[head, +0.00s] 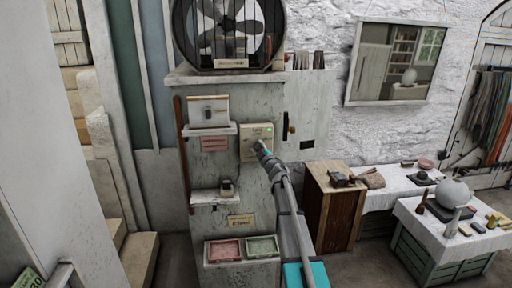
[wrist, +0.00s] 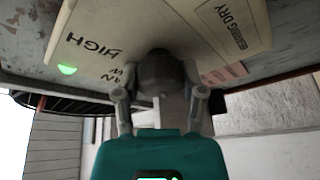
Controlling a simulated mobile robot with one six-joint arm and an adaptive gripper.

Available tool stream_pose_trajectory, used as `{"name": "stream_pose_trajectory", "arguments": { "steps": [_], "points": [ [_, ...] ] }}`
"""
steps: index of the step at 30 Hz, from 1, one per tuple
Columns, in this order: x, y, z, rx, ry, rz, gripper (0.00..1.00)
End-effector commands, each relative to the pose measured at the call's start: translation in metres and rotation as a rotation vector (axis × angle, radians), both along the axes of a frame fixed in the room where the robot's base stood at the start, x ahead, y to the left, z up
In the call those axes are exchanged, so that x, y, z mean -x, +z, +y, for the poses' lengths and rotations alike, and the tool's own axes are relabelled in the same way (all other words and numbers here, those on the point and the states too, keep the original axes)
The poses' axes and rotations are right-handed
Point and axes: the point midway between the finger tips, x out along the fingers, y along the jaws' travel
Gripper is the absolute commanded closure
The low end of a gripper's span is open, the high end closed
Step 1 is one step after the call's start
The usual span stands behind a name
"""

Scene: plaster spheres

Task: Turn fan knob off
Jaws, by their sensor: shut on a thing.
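The fan control panel (head: 250,140) is a cream plate on the grey pillar, with a lit green light near its upper right in the head view. In the wrist view the panel (wrist: 190,28) shows upside down, with the word HIGH and the green light at left. The dark round knob (wrist: 160,70) sits on it. My gripper (wrist: 160,92) is shut on the knob, one finger at each side. In the head view my gripper (head: 260,147) reaches the panel and mostly hides the knob. The knob's exact setting is hidden. The large round fan (head: 228,30) stands on top of the pillar.
Small shelves with a white box (head: 208,110) and trays (head: 223,250) stick out left of my arm. A wooden cabinet (head: 333,207) stands close on the right. White-covered tables (head: 440,225) with a plaster sphere (head: 452,192) stand further right.

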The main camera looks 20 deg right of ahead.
Motion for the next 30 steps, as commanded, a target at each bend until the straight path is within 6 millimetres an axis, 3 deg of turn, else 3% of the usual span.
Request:
{"name": "stream_pose_trajectory", "arguments": {
  "steps": [17,18,23,30],
  "points": [
    [-0.0003,0.0000,0.0002,0.043,0.001,0.011,0.95],
    [-0.0003,-0.0001,0.0001,0.043,0.001,0.011,0.42],
    [0.0000,-0.0002,-0.0004,0.043,0.000,0.011,0.12],
    [0.0004,-0.0003,-0.0010,0.041,-0.001,0.011,0.12]
  ]
}}
